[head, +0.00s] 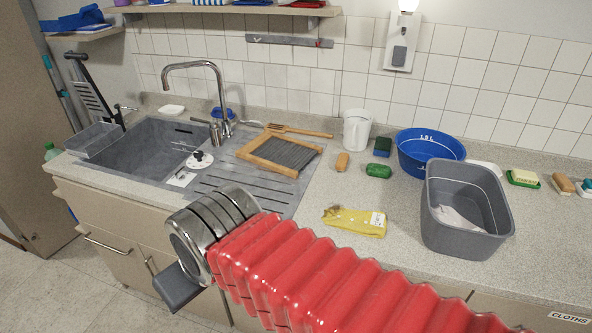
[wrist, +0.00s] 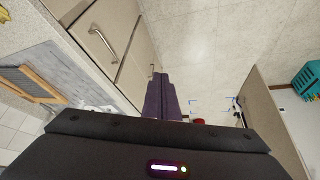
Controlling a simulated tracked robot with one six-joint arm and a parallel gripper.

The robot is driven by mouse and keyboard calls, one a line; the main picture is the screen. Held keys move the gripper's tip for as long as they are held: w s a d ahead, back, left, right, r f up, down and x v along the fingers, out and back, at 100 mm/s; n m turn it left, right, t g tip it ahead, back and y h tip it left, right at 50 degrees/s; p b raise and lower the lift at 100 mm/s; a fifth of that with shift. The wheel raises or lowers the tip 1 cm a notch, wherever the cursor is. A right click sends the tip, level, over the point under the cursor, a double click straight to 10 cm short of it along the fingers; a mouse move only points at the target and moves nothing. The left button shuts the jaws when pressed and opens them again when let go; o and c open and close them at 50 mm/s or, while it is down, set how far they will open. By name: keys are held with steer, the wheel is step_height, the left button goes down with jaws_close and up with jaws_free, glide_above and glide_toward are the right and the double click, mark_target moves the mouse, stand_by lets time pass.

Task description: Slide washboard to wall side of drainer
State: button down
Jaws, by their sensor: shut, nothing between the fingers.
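The washboard (head: 285,154), a wooden frame with a dark ribbed panel, lies flat on the grey drainer (head: 235,187) beside the sink. It lies toward the drainer's back right part, its right end near or over the drainer's edge. In the wrist view the washboard (wrist: 28,83) and the drainer (wrist: 55,62) show at the left edge. My gripper (head: 180,287) hangs in front of the counter, below and apart from the washboard. In the wrist view its dark fingers (wrist: 161,92) are together and empty, pointing at cupboard fronts and floor.
A wooden brush (head: 300,131) lies between the washboard and the tiled wall. The tap (head: 215,85) rises behind the sink.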

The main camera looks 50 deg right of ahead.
steer(key=shift+w, duration=0.15)
steer(key=shift+d, duration=0.1)
steer(key=w+d+m+y, duration=0.1)
steer(key=w+d+m, duration=0.5)
steer(key=d+m, duration=0.35)
steer(key=w+d+m+y, duration=0.1)
steer(key=w+d+m, duration=0.6)
steer(key=d+m, duration=0.3)
steer(key=s+d+f+m+t, duration=0.1)
steer(key=d+m, duration=0.4)
steer(key=d, duration=0.5)
steer(key=s+d+f+m+t, duration=0.1)
steer(key=s+d+f+m, duration=0.2)
steer(key=d, duration=0.8)
steer(key=s+d+f+m+t, duration=0.1)
steer(key=s+d+f+m, duration=0.1)
steer(key=d+m, duration=0.4)
steer(key=d+f, duration=0.1)
steer(key=d, duration=0.4)
steer(key=shift+m+h, duration=0.3)
steer(key=shift+m, duration=0.05)
steer(key=shift+f, duration=0.15)
